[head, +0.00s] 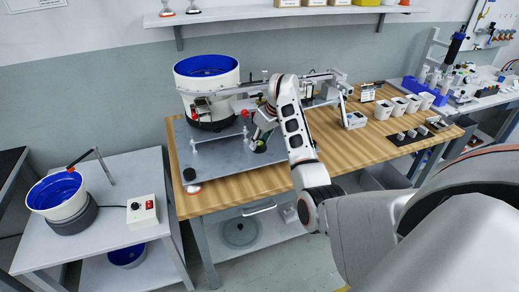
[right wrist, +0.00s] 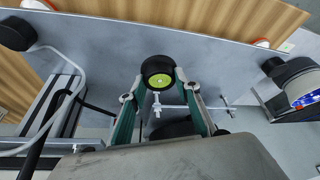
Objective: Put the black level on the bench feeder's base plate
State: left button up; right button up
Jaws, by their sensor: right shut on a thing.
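The black level (right wrist: 149,68) is a small round black puck with a yellow-green vial on its face. My right gripper (right wrist: 160,88) is shut on it, with the level between the fingertips. In the head view, the right gripper (head: 259,141) is over the bench feeder's grey base plate (head: 218,160), and a bit of the level's green (head: 261,146) shows there. The plate (right wrist: 108,38) fills much of the right wrist view behind the level. I cannot tell whether the level touches the plate. My left gripper is not in view.
The white feeder bowl with blue inside (head: 207,72) stands at the plate's back left. A thin white post fixture (head: 194,135) stands on the plate. A black knob (head: 189,174) is at its front left corner. White cups (head: 399,106) stand farther right. The plate's front left is clear.

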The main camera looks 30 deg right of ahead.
aim_at(261, 144)
jog(key=shift+w+f, duration=0.1)
jog(key=shift+f, duration=1.65)
jog(key=o, duration=1.1)
jog(key=shift+f, duration=0.1)
jog(key=shift+o, duration=0.2)
